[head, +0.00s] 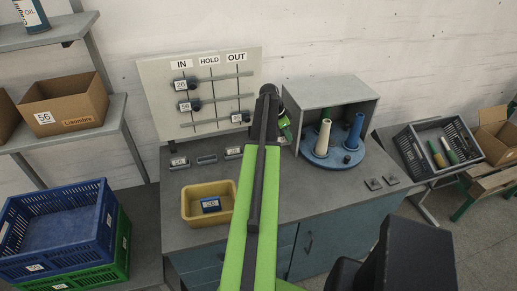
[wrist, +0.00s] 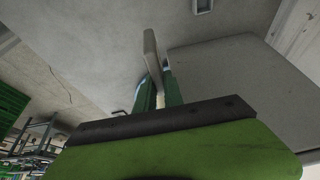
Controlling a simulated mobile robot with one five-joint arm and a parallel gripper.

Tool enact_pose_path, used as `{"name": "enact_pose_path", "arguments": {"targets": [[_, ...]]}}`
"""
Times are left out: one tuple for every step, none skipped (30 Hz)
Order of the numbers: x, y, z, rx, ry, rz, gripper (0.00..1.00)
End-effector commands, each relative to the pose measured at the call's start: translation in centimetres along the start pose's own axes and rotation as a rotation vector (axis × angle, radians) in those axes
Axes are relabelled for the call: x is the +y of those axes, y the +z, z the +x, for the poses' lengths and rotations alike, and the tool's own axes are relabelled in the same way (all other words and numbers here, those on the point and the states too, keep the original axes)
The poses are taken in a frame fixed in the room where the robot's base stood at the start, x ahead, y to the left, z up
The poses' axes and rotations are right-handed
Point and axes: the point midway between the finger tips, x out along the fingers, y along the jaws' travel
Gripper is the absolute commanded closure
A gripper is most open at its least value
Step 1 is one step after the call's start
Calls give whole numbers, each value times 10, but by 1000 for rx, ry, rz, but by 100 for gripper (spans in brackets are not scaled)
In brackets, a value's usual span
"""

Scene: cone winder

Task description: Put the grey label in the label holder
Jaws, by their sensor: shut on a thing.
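My gripper (wrist: 159,88) is shut on a thin grey plate, the grey label (wrist: 151,48), which sticks up past the fingertips in the wrist view. In the head view my gripper (head: 286,129) is above the back of the bench, between the board and the grey box; the label cannot be made out there. Several small holders stand in a row on the bench below the board. The left one (head: 180,162) and right one (head: 233,152) show light faces with marks; the middle label holder (head: 207,159) shows no light face.
The IN/HOLD/OUT board (head: 155,100) stands behind. An open grey box (head: 365,92) holds a white cone (head: 323,138) and a blue cone (head: 355,132). Blue crate (head: 85,205) at left.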

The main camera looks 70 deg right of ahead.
Motion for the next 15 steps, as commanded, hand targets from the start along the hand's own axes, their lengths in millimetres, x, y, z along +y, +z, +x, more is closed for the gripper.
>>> {"name": "enact_pose_path", "arguments": {"targets": [[-8, 6, 6, 0, -1, -3, 100], [-14, 10, 9, 0, -2, -4, 100], [-23, 16, 14, 0, -2, -6, 100], [-30, 21, 18, 0, -2, -6, 100], [-38, 27, 22, 0, -2, -6, 100], [-49, 34, 27, 0, -2, -7, 100], [-56, 39, 30, 0, -2, -7, 100], [-64, 44, 33, 0, -2, -7, 100], [-73, 50, 37, 0, -2, -7, 100], [-80, 54, 40, 0, -2, -6, 100], [-86, 58, 42, 0, -3, -6, 100], [-92, 63, 44, 0, -2, -6, 100], [-97, 65, 45, 0, -2, -6, 100], [-100, 68, 46, 0, -2, -6, 100], [-104, 70, 47, 0, -2, -5, 100]]}}
